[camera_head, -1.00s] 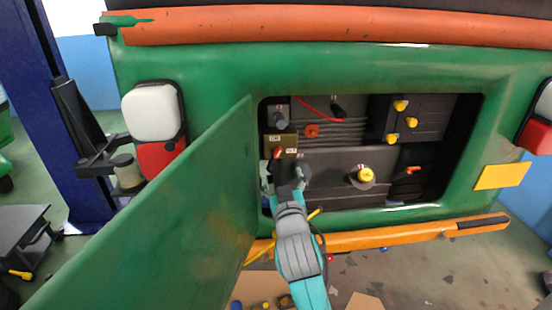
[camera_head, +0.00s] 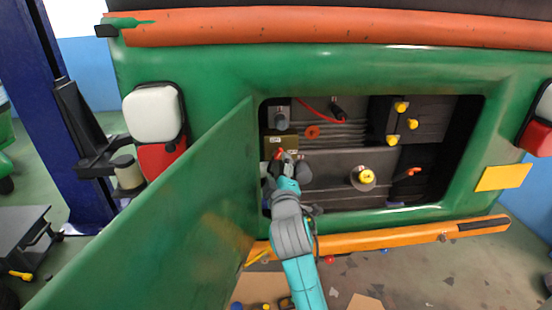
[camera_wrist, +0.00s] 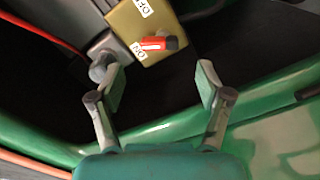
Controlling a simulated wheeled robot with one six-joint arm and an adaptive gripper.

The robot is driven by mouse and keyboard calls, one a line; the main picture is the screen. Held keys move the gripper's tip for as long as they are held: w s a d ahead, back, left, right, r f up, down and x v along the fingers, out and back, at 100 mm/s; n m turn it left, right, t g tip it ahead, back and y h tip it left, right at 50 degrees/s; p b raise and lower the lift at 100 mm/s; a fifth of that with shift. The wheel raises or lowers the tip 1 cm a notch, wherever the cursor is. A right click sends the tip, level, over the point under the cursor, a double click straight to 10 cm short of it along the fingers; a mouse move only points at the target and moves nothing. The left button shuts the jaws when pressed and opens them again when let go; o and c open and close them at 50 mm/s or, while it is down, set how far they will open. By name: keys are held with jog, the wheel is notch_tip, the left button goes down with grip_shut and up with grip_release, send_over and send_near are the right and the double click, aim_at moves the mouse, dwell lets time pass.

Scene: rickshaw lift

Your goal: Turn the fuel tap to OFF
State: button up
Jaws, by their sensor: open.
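The fuel tap (camera_wrist: 155,43) is a red lever with a dark end on a brass-coloured block (camera_wrist: 160,20). In the wrist view it lies nearly level beside the ON label (camera_wrist: 138,50), with the OFF label (camera_wrist: 143,8) above. The tap also shows small in the head view (camera_head: 279,153), partly hidden by my gripper. My gripper (camera_wrist: 162,83) is open and empty. Its two fingertips are spread below the tap in the wrist view, apart from it. In the head view my gripper (camera_head: 285,168) is at the block's lower edge.
The green hatch door (camera_head: 150,220) stands open left of the bay. A red cable and yellow-capped fittings (camera_head: 366,177) are inside the bay. An orange bumper (camera_head: 400,234) runs below it. A grey fitting (camera_wrist: 102,66) sits beside the block in the wrist view.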

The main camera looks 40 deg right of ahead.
aim_at(276, 158)
jog(key=shift+x, duration=3.15)
jog(key=c, duration=1.2)
